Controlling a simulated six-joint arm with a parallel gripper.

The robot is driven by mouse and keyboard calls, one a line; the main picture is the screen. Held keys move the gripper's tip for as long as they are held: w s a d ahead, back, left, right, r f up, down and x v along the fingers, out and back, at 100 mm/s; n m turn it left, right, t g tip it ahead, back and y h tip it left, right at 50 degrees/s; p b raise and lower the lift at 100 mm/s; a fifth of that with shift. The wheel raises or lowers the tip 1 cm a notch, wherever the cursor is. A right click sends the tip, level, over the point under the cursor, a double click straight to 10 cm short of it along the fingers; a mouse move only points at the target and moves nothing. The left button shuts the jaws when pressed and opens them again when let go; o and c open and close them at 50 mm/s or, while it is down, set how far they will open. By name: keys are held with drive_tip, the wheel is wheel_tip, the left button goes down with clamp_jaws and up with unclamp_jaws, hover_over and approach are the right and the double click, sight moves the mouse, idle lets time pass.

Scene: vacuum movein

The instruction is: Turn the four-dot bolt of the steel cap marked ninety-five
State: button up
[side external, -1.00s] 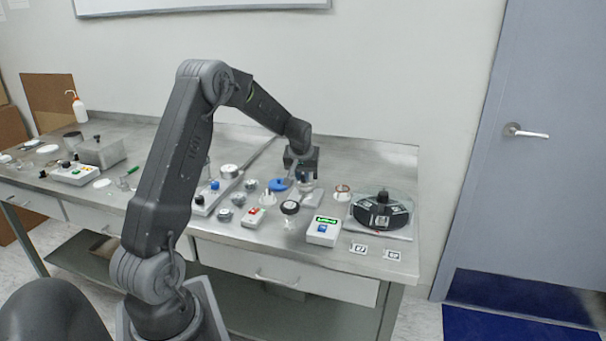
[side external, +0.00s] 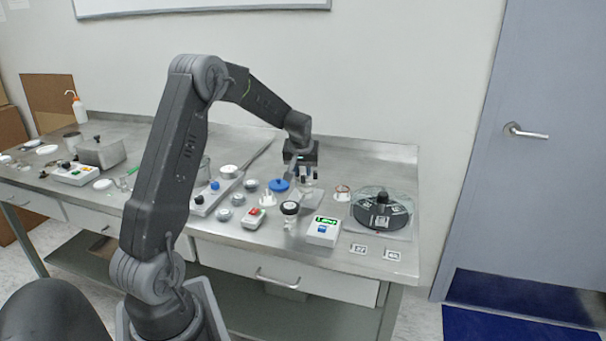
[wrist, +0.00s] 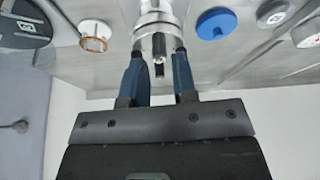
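My gripper (wrist: 159,58) shows in the wrist view with its two blue fingers apart. A bright steel cylinder (wrist: 160,12), probably the cap, lies just beyond the fingertips. A thin post with a dark end (wrist: 159,70) shows in the gap, with space on both sides. I cannot tell whether the fingertips touch the steel. In the side view my gripper (side external: 304,174) points down over a small shiny or clear piece (side external: 311,188) on the bench. The number ninety-five and the four dots are not readable.
A blue round lid (side external: 279,185) is close left of the gripper. A dark disc under a clear cover (side external: 397,214) is at right. Several small caps crowd the left.

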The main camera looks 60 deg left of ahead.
drive_tip(key=v, duration=1.1)
drive_tip(key=shift+r, duration=0.15)
drive_tip(key=shift+d, duration=0.1)
